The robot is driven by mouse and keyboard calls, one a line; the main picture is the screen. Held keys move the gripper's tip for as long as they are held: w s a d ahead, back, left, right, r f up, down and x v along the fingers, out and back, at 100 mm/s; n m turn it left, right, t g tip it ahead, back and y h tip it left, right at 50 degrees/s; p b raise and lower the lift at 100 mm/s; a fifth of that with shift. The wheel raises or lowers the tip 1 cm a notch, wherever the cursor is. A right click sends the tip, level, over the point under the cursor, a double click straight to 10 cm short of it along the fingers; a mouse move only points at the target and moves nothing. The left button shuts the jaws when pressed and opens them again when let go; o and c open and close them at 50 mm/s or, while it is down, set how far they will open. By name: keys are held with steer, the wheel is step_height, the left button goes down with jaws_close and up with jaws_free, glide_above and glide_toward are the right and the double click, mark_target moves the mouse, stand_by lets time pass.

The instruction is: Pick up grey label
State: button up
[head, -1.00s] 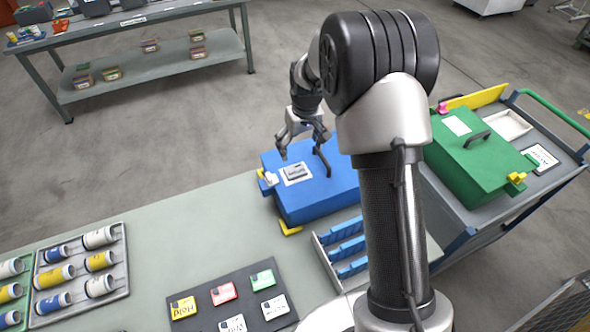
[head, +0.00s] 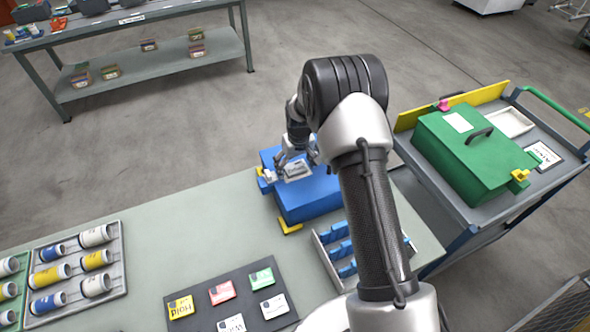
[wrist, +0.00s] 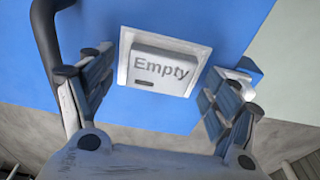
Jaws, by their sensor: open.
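The grey label (wrist: 162,70), marked "Empty", lies on a white square plate (wrist: 126,62) on top of the blue case. In the wrist view it sits between my two open fingers and a little ahead of them. My gripper (wrist: 155,88) is open and empty, and neither finger visibly touches the label. In the head view my gripper (head: 295,163) is right over the blue case (head: 310,204), at the label (head: 296,170), and partly hides it.
The case's dark handle (wrist: 48,35) stands close beside my left finger in the wrist view. A white latch (wrist: 240,82) is near the right finger. A dark mat (head: 205,290) with several coloured labels and a blue-slotted rack (head: 325,256) are nearer on the table.

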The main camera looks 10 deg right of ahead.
steer(key=shift+c, duration=0.3)
steer(key=c, duration=1)
steer(key=shift+r, duration=0.1)
step_height(320, 180, up, 20)
steer(key=p, duration=0.3)
step_height(320, 180, up, 4)
steer(key=p, duration=0.3)
glide_above(295, 168)
steer(key=shift+d, duration=0.1)
stand_by(0.4)
